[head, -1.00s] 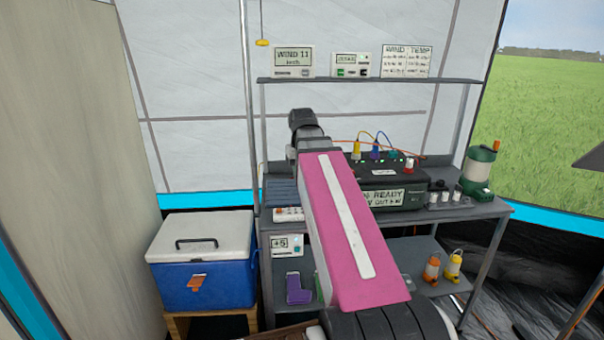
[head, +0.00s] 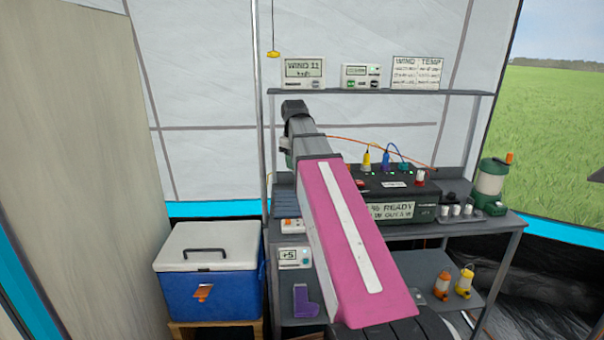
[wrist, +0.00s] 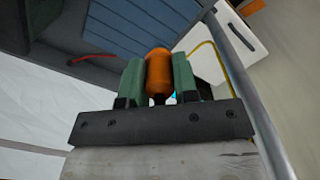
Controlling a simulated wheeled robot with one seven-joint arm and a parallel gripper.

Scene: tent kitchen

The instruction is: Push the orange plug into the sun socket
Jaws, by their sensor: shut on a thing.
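The orange plug (wrist: 158,72) is held between the green fingers of my gripper (wrist: 158,78) in the wrist view. An orange cable runs from behind the arm to the right over the black power station (head: 427,213). Yellow and blue plugs stand on top of the power station. I cannot make out the sun socket; my arm covers part of the power station's left side.
A shelf (head: 400,91) with small displays hangs above the bench. A metal post (wrist: 243,85) passes close to my gripper on the right in the wrist view. A blue cooler (head: 205,290) stands left of the bench. A green lantern (head: 489,185) stands at the bench's right end.

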